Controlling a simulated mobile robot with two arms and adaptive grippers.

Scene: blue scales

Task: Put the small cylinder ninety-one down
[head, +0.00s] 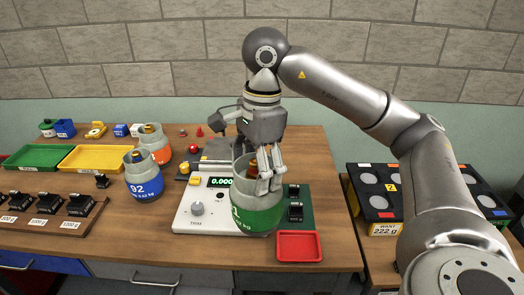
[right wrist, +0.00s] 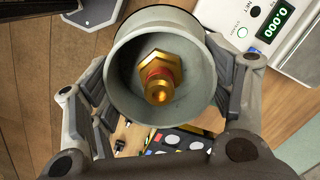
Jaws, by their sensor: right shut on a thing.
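The small cylinder ninety-one (head: 257,219) is grey with a green label band; only a "1" of its number shows. My right gripper (head: 262,172) is shut on its upper part. In the right wrist view my right gripper's fingers (right wrist: 175,100) flank the cylinder's grey collar (right wrist: 125,75), with the brass valve inside. In the head view the cylinder covers the right part of the white scale (head: 195,218), whose display reads 0.000. I cannot tell a gap beneath the cylinder. My left gripper is not in view.
Cylinder 92 (head: 143,188), with a blue band, and an orange-banded cylinder (head: 157,153) stand left of the scale. A red tray (head: 299,246) lies at the front right. Green (head: 35,155) and yellow (head: 95,158) trays lie left. A black rack (head: 378,203) stands right.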

